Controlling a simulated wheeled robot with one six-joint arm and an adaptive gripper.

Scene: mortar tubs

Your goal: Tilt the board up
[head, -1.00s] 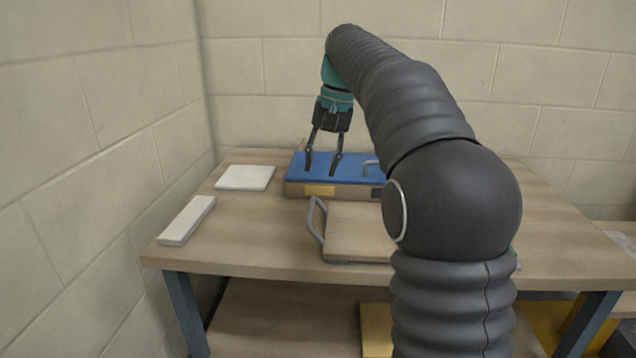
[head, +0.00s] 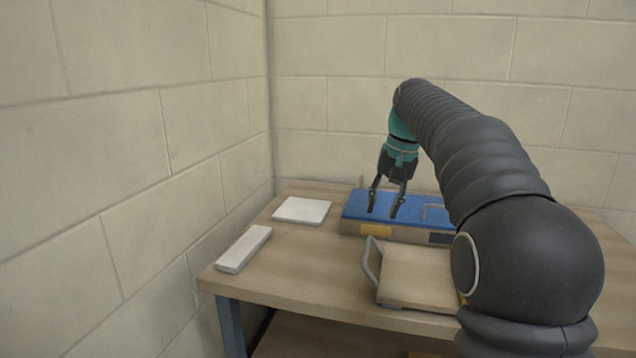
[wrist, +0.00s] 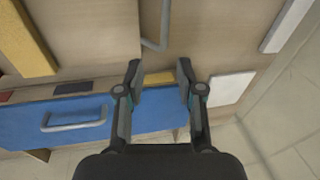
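A flat wooden board (head: 418,272) lies level on the table, with a grey bar handle (head: 368,262) at its left edge. In the wrist view the board (wrist: 88,35) is at the upper left and its handle (wrist: 153,32) at the top middle. My gripper (head: 384,212) is open and empty, pointing down over the left part of a blue-topped box behind the board. In the wrist view my gripper (wrist: 159,72) has its fingers apart, clear of the handle. My arm hides the board's right side in the head view.
The box's blue lid (head: 408,208) has its own grey handle (head: 434,210). A white square tile (head: 302,210) and a white bar (head: 244,249) lie on the table's left. Block walls (head: 140,160) stand left and behind. Bare tabletop (head: 310,265) lies left of the board.

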